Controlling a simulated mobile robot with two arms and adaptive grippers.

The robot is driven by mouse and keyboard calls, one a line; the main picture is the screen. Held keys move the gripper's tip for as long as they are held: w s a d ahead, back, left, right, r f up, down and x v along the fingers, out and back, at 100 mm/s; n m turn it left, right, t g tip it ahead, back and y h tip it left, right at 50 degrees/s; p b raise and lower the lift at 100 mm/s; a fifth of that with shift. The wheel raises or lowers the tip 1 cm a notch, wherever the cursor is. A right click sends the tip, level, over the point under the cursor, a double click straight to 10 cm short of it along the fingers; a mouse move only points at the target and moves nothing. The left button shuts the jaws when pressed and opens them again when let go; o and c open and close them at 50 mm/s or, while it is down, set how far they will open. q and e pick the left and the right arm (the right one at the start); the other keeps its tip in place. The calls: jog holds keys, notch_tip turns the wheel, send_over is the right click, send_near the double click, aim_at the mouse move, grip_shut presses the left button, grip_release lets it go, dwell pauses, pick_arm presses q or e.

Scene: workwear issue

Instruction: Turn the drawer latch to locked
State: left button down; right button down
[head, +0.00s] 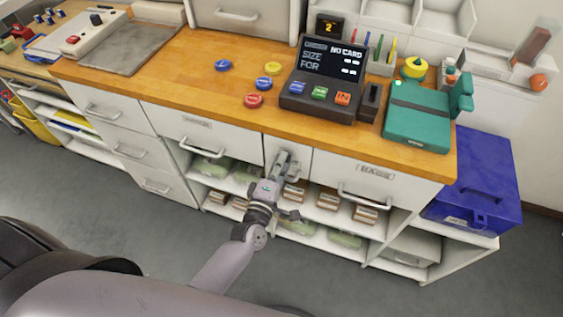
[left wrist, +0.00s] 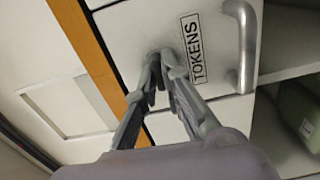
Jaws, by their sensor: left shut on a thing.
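My left gripper (head: 283,162) reaches up to the front of the narrow drawer (head: 272,146) under the counter, between two wider drawers. In the left wrist view the gripper (left wrist: 160,62) is shut, its fingertips together at the drawer face between the counter edge and the TOKENS label (left wrist: 191,48). The fingers cover what they hold, apparently the drawer latch, so its angle cannot be told. The drawer's handle (left wrist: 247,45) is beside the label, clear of the fingertips. The drawer looks closed. My right gripper is not in view.
The wooden counter (head: 190,70) above carries a dark terminal (head: 318,103), coloured discs and a teal device (head: 418,115). Open shelves below hold packed goods. A BAGS drawer (head: 362,190) is to the right, and a blue bin (head: 480,170) stands beyond the counter's end.

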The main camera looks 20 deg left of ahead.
pick_arm(q)
jog(key=shift+n, duration=0.4)
jog(key=c, duration=1.7)
grip_release()
jog(key=s, duration=1.2)
jog(key=shift+a, duration=0.25)
